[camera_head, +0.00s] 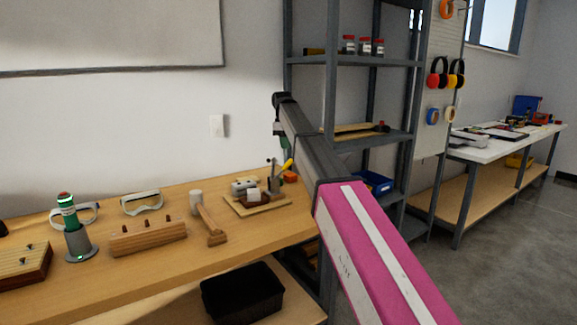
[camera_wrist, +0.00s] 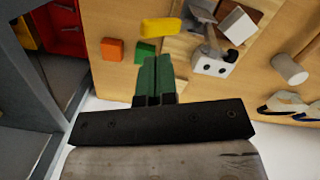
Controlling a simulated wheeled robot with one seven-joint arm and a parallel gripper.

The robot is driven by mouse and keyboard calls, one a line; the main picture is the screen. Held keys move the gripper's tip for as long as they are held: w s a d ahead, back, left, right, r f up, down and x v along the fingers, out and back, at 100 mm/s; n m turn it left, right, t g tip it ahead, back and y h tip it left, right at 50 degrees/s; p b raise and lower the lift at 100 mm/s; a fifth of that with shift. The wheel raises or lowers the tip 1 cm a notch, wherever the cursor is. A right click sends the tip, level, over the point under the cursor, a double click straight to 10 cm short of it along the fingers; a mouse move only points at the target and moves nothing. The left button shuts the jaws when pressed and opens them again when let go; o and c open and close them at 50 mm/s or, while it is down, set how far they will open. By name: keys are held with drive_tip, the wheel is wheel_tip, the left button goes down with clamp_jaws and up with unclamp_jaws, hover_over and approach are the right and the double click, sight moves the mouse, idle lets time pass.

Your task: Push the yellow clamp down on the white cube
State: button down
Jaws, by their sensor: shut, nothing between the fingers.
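The toggle clamp (camera_head: 270,178) has a yellow handle (camera_head: 287,166), raised and tilted up to the right. It stands on a wooden board (camera_head: 236,208) on the workbench. The white cube (camera_head: 253,195) sits on the board beside the clamp. In the wrist view the yellow handle (camera_wrist: 160,28) lies just beyond my fingertips, and the white cube (camera_wrist: 238,25) is farther right. My gripper (camera_wrist: 156,62) has green fingers, pressed together and empty. It appears apart from the handle. In the head view my arm hides most of the gripper.
An orange block (camera_head: 290,177) and a green block (camera_wrist: 145,51) lie near the clamp. A mallet (camera_head: 211,228), a wooden rack (camera_head: 148,238) and goggles (camera_head: 141,203) stand left along the bench (camera_head: 190,262). A metal shelf (camera_head: 330,100) rises behind my arm.

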sight(287, 164)
drive_tip(key=f, duration=0.4)
drive_tip(key=shift+s+d+f, duration=0.15)
drive_tip(key=shift+s+f, duration=0.05)
drive_tip(key=shift+f, duration=0.85)
drive_tip(key=shift+f, duration=1.5)
drive_tip(key=shift+w, duration=0.1)
drive_tip(key=shift+w+a+r, duration=0.3)
drive_tip(key=shift+w+a, duration=0.1)
drive_tip(key=shift+a, duration=0.2)
drive_tip(key=shift+w+a+r, duration=0.25)
drive_tip(key=shift+w+a, duration=0.1)
drive_tip(key=shift+a, duration=0.25)
